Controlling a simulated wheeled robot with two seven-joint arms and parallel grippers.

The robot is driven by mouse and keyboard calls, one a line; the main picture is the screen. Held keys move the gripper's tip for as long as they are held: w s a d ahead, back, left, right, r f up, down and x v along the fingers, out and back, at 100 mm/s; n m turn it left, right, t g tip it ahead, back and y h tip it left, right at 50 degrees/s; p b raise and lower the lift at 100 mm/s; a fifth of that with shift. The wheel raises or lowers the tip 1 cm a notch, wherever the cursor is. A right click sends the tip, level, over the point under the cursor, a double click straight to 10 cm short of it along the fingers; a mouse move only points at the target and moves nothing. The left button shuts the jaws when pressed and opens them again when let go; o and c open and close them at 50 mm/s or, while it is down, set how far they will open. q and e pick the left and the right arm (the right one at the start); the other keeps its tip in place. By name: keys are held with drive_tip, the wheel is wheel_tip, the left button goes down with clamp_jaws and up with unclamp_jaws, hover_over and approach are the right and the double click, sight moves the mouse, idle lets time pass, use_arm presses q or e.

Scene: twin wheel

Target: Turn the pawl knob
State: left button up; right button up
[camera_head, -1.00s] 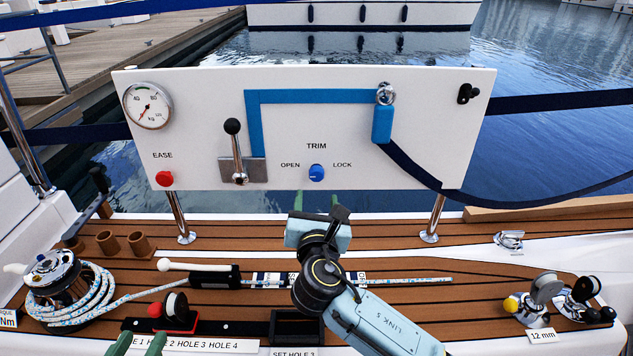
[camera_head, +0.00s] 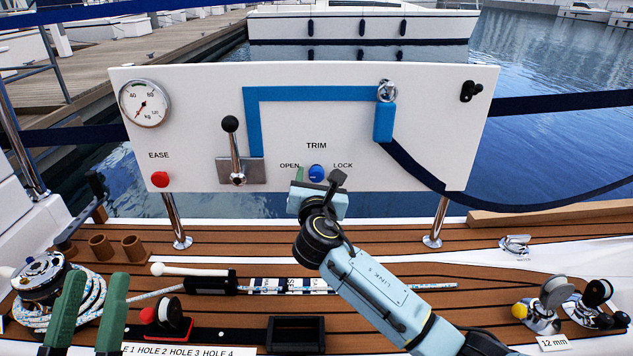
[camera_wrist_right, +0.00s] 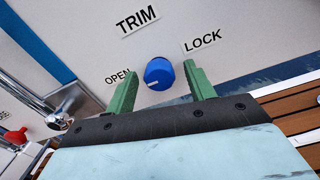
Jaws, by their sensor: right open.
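The blue pawl knob (camera_head: 316,171) sits on the white panel under the word TRIM, between the labels OPEN and LOCK. In the right wrist view the knob (camera_wrist_right: 159,73) shows its white mark on the lower left, the OPEN side. My right gripper (camera_head: 318,184) is open at the knob. Its two green fingers stand on either side of the knob, with gaps visible in the wrist view; whether the tips reach its depth I cannot tell.
A lever with a black ball (camera_head: 232,150), a red EASE button (camera_head: 159,179) and a gauge (camera_head: 144,102) are on the panel's left. A rope-wrapped winch (camera_head: 45,283) stands at the lower left. Blue webbing (camera_head: 440,190) hangs at the right.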

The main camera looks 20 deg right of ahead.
drive_tip(key=shift+w, duration=0.1)
drive_tip(key=c, duration=1)
